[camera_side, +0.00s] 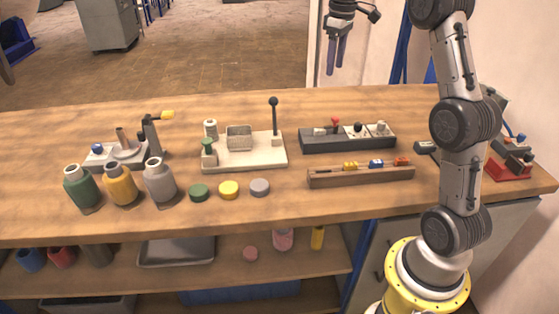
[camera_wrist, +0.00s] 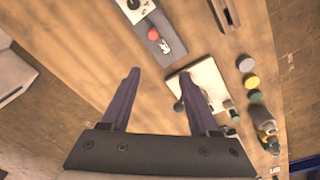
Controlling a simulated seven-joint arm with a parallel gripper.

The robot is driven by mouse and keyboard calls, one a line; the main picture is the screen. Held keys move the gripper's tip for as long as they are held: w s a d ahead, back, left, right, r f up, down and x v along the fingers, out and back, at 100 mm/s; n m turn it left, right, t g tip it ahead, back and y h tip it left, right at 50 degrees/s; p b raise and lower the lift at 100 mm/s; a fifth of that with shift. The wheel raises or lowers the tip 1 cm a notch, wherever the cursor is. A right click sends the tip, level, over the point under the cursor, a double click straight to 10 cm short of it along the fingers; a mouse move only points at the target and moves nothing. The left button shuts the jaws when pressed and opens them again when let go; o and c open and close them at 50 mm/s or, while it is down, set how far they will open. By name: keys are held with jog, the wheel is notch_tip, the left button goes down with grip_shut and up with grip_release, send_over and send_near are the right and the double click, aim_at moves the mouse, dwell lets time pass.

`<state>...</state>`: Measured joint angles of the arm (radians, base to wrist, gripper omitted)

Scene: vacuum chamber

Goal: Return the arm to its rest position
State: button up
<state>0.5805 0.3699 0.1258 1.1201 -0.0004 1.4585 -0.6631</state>
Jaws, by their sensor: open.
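My gripper (camera_side: 337,55) hangs high above the back edge of the wooden workbench (camera_side: 400,105) in the side view, pointing down. Its two dark fingers are apart with nothing between them. In the wrist view my gripper (camera_wrist: 157,98) is open and empty, with bare bench top between and ahead of the fingers. My arm stands at the right of the side view, upright on its yellow base. The joint of the arm above the gripper is cut off by the top of the frame.
On the bench are a cream fixture (camera_side: 245,160) with a tall black-knobbed lever (camera_side: 274,115), a dark control panel (camera_side: 350,140), a wooden tool rack (camera_side: 360,176), three bottles (camera_side: 120,185), three round lids (camera_side: 229,189) and a grey stand (camera_side: 125,152). A red-based device (camera_side: 508,170) sits at right.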

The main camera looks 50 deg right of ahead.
jog(key=s+a+r+n+t, duration=0.1)
jog(key=s+a+r, duration=0.25)
jog(key=a, duration=0.35)
jog(key=s+a+r+n+t, duration=0.1)
jog(key=s+a+r, duration=0.1)
jog(key=s+a, duration=0.35)
jog(key=s+a+r+t, duration=0.1)
jog(key=s+a+r, duration=0.2)
jog(key=a, duration=0.5)
jog(key=s+a+f+m+t, duration=0.2)
jog(key=s+a+f, duration=0.4)
jog(key=s+f, duration=0.6)
jog(key=shift+s+f+m, duration=0.15)
jog(key=shift+f+m, duration=0.35)
jog(key=shift+o, duration=0.2)
jog(key=shift+a, duration=0.1)
